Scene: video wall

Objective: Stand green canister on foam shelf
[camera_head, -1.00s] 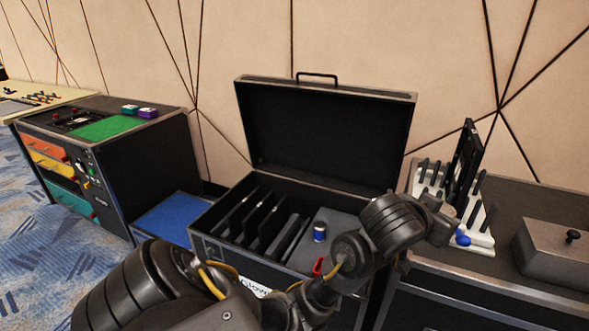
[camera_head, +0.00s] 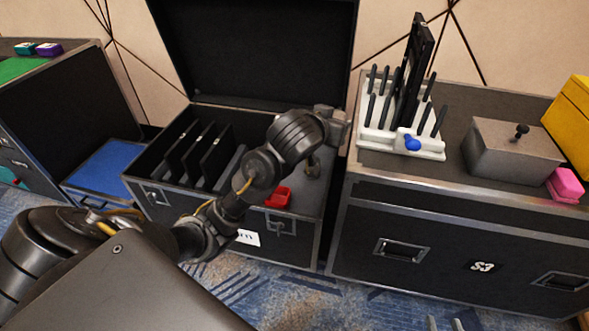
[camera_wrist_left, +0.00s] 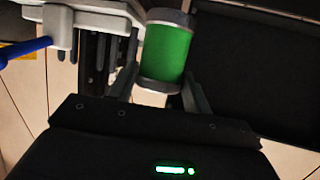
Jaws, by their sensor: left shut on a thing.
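The green canister (camera_wrist_left: 166,55), with a grey cap, is between the fingers of my left gripper (camera_wrist_left: 160,88) in the left wrist view. In the head view that gripper (camera_head: 335,126) is over the right part of the open black case, close to the white rack; the canister cannot be made out there. The grey foam shelf (camera_head: 313,197) fills the right part of the case, partly hidden by my left arm. My right gripper (camera_head: 444,323) shows only as two separated fingertips at the bottom edge, with nothing visible between them.
A red item (camera_head: 278,197) lies at the shelf's front. Dark panels (camera_head: 196,148) stand in the case's left part. The white rack (camera_head: 375,143) holds black rods, a tall black panel and a blue-handled tool (camera_head: 408,142). A grey lidded box (camera_head: 512,150) stands right of it.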

